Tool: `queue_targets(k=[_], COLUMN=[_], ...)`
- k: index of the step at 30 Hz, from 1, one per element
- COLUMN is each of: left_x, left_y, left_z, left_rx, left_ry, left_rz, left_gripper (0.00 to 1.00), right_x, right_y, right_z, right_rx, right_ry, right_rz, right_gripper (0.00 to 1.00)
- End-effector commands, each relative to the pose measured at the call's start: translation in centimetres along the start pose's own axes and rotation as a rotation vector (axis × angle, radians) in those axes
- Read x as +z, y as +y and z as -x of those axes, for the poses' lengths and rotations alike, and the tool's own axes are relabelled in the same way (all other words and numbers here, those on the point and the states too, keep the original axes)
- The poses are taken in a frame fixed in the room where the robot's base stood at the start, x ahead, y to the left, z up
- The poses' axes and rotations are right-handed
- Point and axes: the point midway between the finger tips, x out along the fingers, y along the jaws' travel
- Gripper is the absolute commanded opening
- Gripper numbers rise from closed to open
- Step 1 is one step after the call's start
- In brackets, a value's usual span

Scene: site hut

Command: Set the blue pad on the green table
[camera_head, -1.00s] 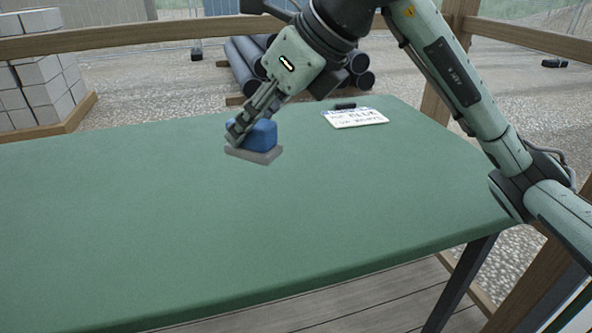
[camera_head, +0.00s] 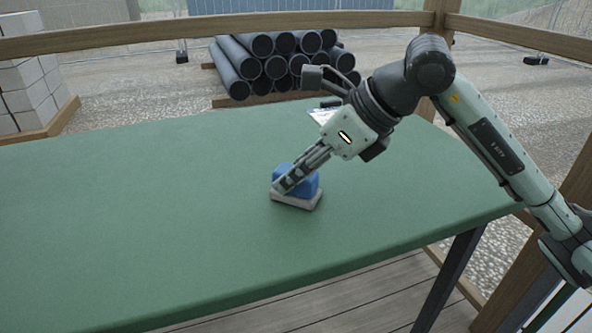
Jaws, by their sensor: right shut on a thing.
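The blue pad (camera_head: 310,184) has a blue upper body on a pale grey base. It is at the middle of the green table (camera_head: 150,220), low at the tabletop; I cannot tell for sure whether its base touches the surface. My right gripper (camera_head: 282,188) reaches down from the upper right and is shut on the pad, its fingers covering the pad's left upper part. My left gripper is not in view.
A white card (camera_head: 322,116) lies at the table's back, mostly hidden behind my right gripper. Black pipes (camera_head: 275,67) are stacked beyond the wooden rail (camera_head: 200,27). Pale blocks (camera_head: 28,88) stand at the far left. The table's left and front are clear.

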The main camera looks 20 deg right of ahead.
Motion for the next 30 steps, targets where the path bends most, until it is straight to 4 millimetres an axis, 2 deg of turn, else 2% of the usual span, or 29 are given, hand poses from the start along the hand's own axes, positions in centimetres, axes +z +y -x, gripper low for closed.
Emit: queue_targets(k=[9,10,14,26,27,30], left_x=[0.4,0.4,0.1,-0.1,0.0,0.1], left_y=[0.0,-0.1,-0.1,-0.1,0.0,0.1], left_z=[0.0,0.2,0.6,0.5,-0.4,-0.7], left_rx=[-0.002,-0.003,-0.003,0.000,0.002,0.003], left_ry=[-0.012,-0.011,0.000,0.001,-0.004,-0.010], left_rz=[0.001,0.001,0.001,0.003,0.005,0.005], left_gripper=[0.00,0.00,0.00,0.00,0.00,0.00], right_x=[-0.2,-0.2,-0.1,0.1,0.1,0.1], right_y=[0.0,0.0,0.0,0.0,-0.1,-0.2], right_z=[-0.3,-0.2,-0.2,0.1,0.5,2.3], right_rx=[0.000,0.000,0.000,0.000,-0.002,-0.006], right_ry=[0.000,0.000,0.001,0.000,-0.001,-0.002], right_rz=[-0.001,-0.001,-0.001,-0.001,0.000,0.001], right_gripper=[0.06,0.35,0.52,0.53,0.53,0.53])
